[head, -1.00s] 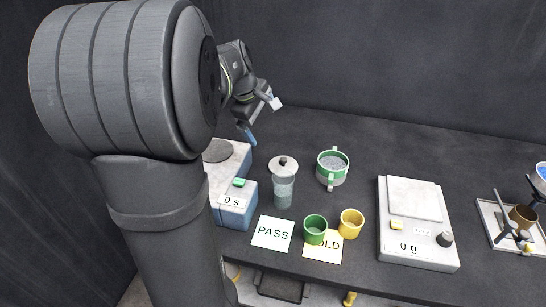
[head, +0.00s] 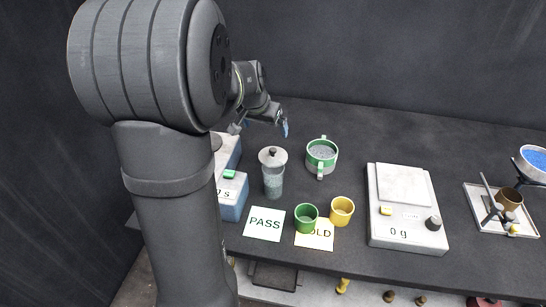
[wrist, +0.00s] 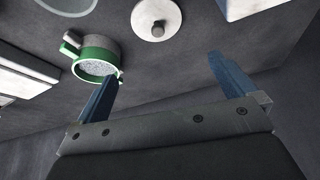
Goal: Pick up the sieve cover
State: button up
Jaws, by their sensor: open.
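The sieve cover (head: 272,156) is a pale round lid with a dark knob, on top of a clear sieve cylinder (head: 273,184) with grey-green material. In the wrist view the cover (wrist: 156,18) is a pale disc at the top, beyond my fingertips and between them. My gripper (head: 264,128) is up behind the sieve, with one blue fingertip clearly showing in the head view. In the wrist view my gripper (wrist: 168,74) has its two blue fingers spread wide with nothing between them.
A green-banded pot of grey grains (head: 321,157) stands right of the sieve. The blue-and-white shaker (head: 231,196) is at its left. PASS card (head: 264,223), green cup (head: 306,218), yellow cup (head: 341,211) and scale (head: 407,226) lie in front and to the right.

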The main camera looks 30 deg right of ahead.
send_near(273, 149)
jog(key=x, duration=0.5)
jog(key=shift+w+d, duration=0.1)
jog(key=shift+x, duration=2.7)
jog(key=c, duration=0.7)
jog(key=shift+c, duration=0.2)
